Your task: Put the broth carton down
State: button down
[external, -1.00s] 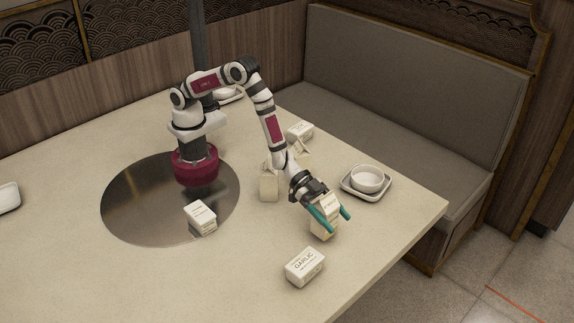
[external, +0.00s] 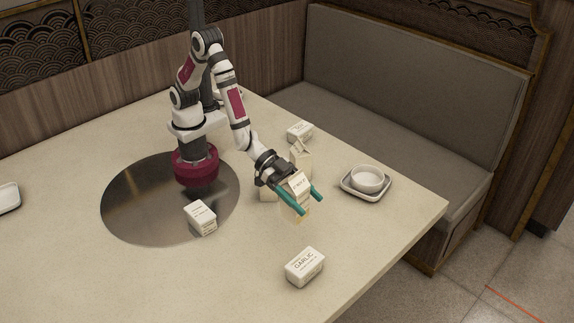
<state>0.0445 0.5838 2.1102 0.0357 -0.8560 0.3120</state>
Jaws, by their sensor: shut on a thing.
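My gripper (external: 303,199) has its teal fingers shut around a cream gable-top carton (external: 298,187), on the table's right half. The carton is roughly upright, and its label is too small to read, so I cannot confirm that it is the broth. I cannot tell whether its base touches the table. A second gable-top carton (external: 301,160) stands just behind it.
A garlic box (external: 305,267) lies near the front edge. A white box (external: 201,218) stands at the rim of the round metal plate (external: 140,205). A bowl (external: 367,179) on a square dish is to the right, another box (external: 299,131) behind.

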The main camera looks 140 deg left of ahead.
jog(key=a+r+n+g+y, duration=0.25)
jog(key=a+n+y, duration=0.4)
jog(key=a, duration=0.95)
jog(key=s+a+n+g+y, duration=0.2)
jog(key=s+a+n+g, duration=0.15)
jog(key=a, duration=0.35)
jog(key=s+a+n+g+y, duration=0.25)
jog(key=s+a, duration=0.25)
jog(key=a, duration=0.3)
jog(key=s+a+f+n+g, duration=0.2)
jog(key=s+a+n+g, duration=0.25)
jog(key=s, duration=0.35)
jog(key=s+a+f+n+g, duration=0.2)
jog(key=s+a+n+g, duration=0.25)
jog(key=s, duration=0.35)
jog(key=shift+g, duration=0.55)
jog(key=f, duration=0.9)
jog(key=shift+s+d+f, duration=0.15)
jog(key=shift+d+f, duration=0.25)
jog(key=shift+f, duration=0.1)
grip_release()
